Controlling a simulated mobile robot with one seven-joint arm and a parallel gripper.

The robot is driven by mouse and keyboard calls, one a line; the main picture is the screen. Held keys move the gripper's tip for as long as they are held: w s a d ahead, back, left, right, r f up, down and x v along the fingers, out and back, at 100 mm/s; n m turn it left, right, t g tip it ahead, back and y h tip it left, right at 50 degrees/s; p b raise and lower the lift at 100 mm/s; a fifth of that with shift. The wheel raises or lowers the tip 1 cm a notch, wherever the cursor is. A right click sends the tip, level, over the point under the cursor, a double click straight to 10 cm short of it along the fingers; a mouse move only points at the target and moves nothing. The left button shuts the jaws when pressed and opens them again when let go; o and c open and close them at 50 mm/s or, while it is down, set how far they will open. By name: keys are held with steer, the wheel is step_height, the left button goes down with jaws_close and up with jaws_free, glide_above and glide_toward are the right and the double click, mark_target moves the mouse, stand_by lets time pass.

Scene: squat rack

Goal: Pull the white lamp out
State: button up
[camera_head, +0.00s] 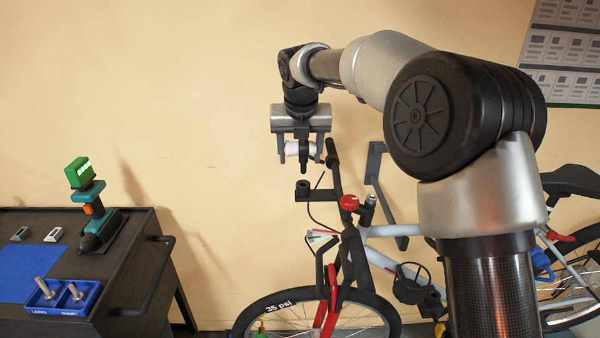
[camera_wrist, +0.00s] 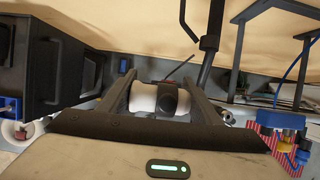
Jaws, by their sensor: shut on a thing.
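The white lamp (camera_head: 292,148), a short white cylinder with a black middle and a black stem below, is between the fingers of my gripper (camera_head: 305,154). In the wrist view, the white lamp (camera_wrist: 145,97) lies crosswise between the two fingers of my gripper (camera_wrist: 160,92), which is shut on it. A black holder with a round cup (camera_head: 302,189) is just below the lamp in the head view, beside the bicycle's handlebar. The stem's lower end appears a little above the cup; the exact gap is hard to tell.
A bicycle (camera_head: 385,231) with a red bell (camera_head: 349,202) leans below and to the right. A black workbench (camera_head: 135,285) with a green-topped tool (camera_head: 78,173) and a blue tray (camera_head: 62,297) stands at the left. Bare wall lies above and left of my gripper.

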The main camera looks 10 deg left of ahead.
steer(key=shift+r, duration=2.05)
